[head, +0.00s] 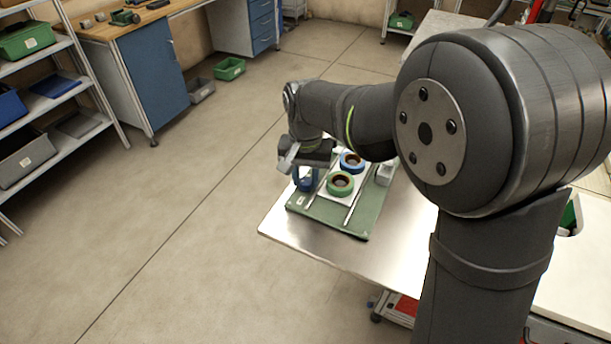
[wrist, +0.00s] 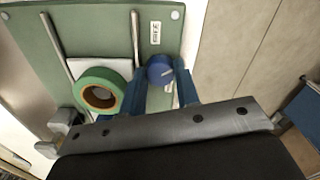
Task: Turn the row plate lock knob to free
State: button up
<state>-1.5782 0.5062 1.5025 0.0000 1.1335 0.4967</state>
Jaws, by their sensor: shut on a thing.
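The blue lock knob (wrist: 160,70) stands on the green base plate (wrist: 88,30), near a small white label. In the wrist view my gripper (wrist: 162,80) has one blue finger on each side of the knob and is shut on it. A pale line shows on the knob's top; I cannot read which marking it points to. In the head view my gripper (head: 306,181) is low over the left corner of the base plate (head: 350,225), and my wrist hides part of the knob there.
A green reel (head: 340,183) and a blue reel (head: 352,162) sit on a white plate between two metal rails, close beside my gripper. A light grey block (head: 385,174) stands at the right. The steel table (head: 310,250) is bare in front.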

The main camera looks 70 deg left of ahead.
aim_at(305, 181)
jog(key=n, duration=0.5)
jog(key=shift+n, duration=0.3)
jog(key=n, duration=0.5)
jog(key=shift+r+n, duration=0.1)
jog(key=shift+n, duration=0.3)
jog(key=o, duration=1)
notch_tip(305, 181, up, 17)
jog(key=shift+r, duration=0.15)
dwell(0.4)
notch_tip(305, 181, down, 18)
jog(key=shift+r, duration=0.25)
dwell(0.3)
jog(key=shift+r, duration=0.15)
